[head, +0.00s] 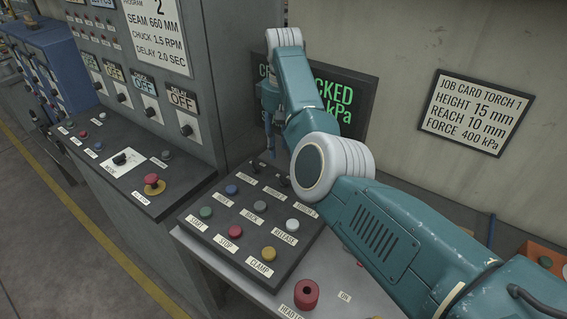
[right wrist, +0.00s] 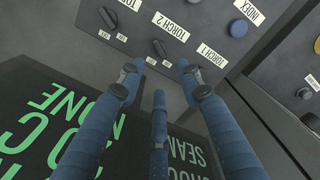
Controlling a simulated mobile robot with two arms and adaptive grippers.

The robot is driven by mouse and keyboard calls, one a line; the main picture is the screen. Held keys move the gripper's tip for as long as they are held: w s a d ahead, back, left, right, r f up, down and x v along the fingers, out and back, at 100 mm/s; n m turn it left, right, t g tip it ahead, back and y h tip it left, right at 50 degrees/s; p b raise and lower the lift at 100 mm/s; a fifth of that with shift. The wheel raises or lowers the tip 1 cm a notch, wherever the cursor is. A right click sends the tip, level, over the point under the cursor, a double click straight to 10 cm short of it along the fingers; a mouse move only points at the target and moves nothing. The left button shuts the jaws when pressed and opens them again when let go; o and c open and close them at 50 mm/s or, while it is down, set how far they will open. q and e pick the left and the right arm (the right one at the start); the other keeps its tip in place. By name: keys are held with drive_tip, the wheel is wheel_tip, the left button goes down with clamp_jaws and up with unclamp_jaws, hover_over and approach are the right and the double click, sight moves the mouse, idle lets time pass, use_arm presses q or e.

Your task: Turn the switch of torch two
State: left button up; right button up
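The torch two switch is a small black knob (right wrist: 160,48) beside the white label TORCH 2 (right wrist: 170,27) in the right wrist view. In the head view it seems to be the black knob (head: 283,181) at the back edge of the sloped control panel (head: 193,221). My right gripper (right wrist: 158,78) has its blue fingers spread and nothing between them. Its fingertips are close to the knob in the picture, but I see no contact. In the head view the right gripper (head: 269,150) hangs over the panel's back edge, partly hidden by my arm. My left gripper is not in view.
Another black knob (right wrist: 107,17) sits to one side, and the TORCH 1 label (right wrist: 211,54) to the other. Coloured buttons fill the panel's front, including the red STOP button (head: 235,232). A screen with green text (head: 340,90) stands behind. A red knob (head: 306,294) is in front.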

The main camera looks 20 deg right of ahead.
drive_tip(key=p, duration=0.1)
hover_over(285, 180)
wheel_tip(285, 180, down, 4)
drive_tip(key=shift+f, duration=0.1)
drive_tip(key=f, duration=0.1)
drive_tip(key=f+p, duration=0.1)
drive_tip(key=f, duration=0.1)
drive_tip(key=shift+w+d, duration=0.1)
drive_tip(key=shift+w, duration=0.1)
wheel_tip(285, 180, down, 2)
drive_tip(key=shift+w+f, duration=0.15)
drive_tip(key=shift+f, duration=0.1)
drive_tip(key=shift+c, duration=1.3)
clamp_jaws()
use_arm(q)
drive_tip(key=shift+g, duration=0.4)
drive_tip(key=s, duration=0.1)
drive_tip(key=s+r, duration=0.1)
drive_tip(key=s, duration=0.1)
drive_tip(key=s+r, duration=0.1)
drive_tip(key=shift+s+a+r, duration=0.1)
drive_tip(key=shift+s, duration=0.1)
